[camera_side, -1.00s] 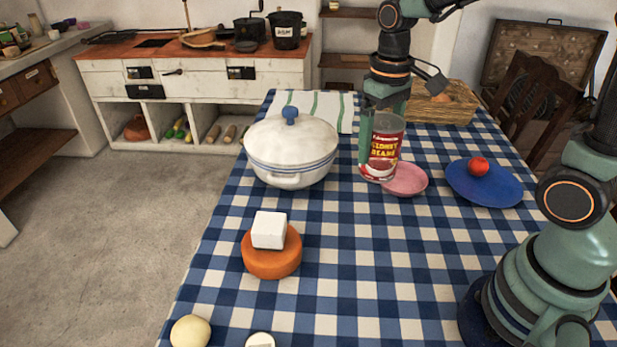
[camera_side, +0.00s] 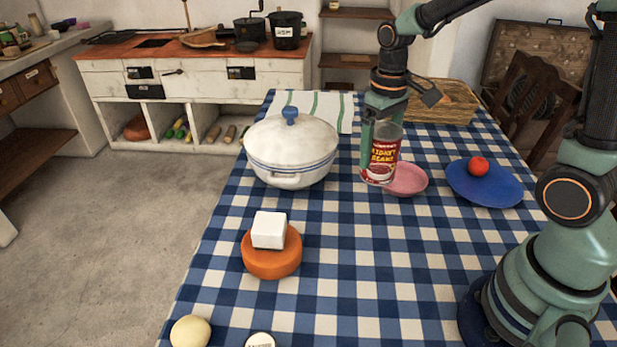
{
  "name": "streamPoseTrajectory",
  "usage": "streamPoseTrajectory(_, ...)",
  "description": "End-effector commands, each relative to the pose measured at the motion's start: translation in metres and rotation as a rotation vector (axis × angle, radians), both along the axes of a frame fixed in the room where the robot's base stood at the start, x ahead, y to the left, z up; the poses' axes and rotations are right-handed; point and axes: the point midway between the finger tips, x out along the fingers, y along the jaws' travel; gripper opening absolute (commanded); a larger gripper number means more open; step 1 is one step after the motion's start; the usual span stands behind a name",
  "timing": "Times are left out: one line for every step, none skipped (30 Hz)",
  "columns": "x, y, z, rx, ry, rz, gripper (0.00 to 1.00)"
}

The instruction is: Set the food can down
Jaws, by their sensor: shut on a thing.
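The food can (camera_side: 383,160) has a red label with yellow lettering reading kidney beans. My gripper (camera_side: 380,136) is shut on the can from above, with one finger showing along its left side; the other finger is mostly hidden. The can is roughly upright, just right of the white lidded pot (camera_side: 291,157). Its base overlaps the left edge of the pink plate (camera_side: 407,181) in the picture. I cannot tell whether the base touches the cloth or the plate.
A blue plate (camera_side: 501,190) with a red tomato (camera_side: 478,166) is to the right. A wicker basket (camera_side: 446,106) and a striped towel (camera_side: 335,109) are behind. A white block (camera_side: 269,230) sits on an orange round (camera_side: 272,264) in front. The checkered cloth (camera_side: 375,265) is clear at centre front.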

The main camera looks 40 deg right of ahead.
Motion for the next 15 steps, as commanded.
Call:
streamPoseTrajectory(-0.001, 0.0, -0.013, 0.0, 0.006, 0.0, 0.0)
streamPoseTrajectory(-0.001, 0.0, -0.02, 0.0, 0.005, 0.0, 0.0)
streamPoseTrajectory(-0.001, 0.0, -0.029, 0.0, 0.005, 0.0, 0.0)
streamPoseTrajectory(-0.001, 0.0, -0.036, 0.0, 0.005, 0.0, 0.0)
streamPoseTrajectory(-0.001, 0.0, -0.042, 0.0, 0.006, 0.0, 0.0)
streamPoseTrajectory(-0.001, 0.0, -0.049, 0.0, 0.005, 0.0, 0.0)
streamPoseTrajectory(-0.001, 0.0, -0.054, 0.0, 0.003, 0.0, 0.0)
streamPoseTrajectory(-0.001, 0.0, -0.058, 0.0, 0.003, 0.0, 0.0)
streamPoseTrajectory(0.0, 0.0, -0.063, 0.0, 0.001, 0.0, 0.0)
streamPoseTrajectory(0.0, 0.0, -0.066, 0.0, 0.001, 0.0, 0.0)
streamPoseTrajectory(0.0, 0.0, -0.068, 0.0, 0.0, 0.0, 0.0)
streamPoseTrajectory(0.001, 0.0, -0.07, 0.0, -0.001, 0.0, 0.0)
streamPoseTrajectory(0.001, 0.0, -0.071, 0.0, -0.001, 0.0, 0.0)
streamPoseTrajectory(0.001, 0.0, -0.073, 0.0, -0.001, 0.0, 0.0)
streamPoseTrajectory(0.0, 0.0, -0.077, 0.0, 0.0, 0.0, 0.0)
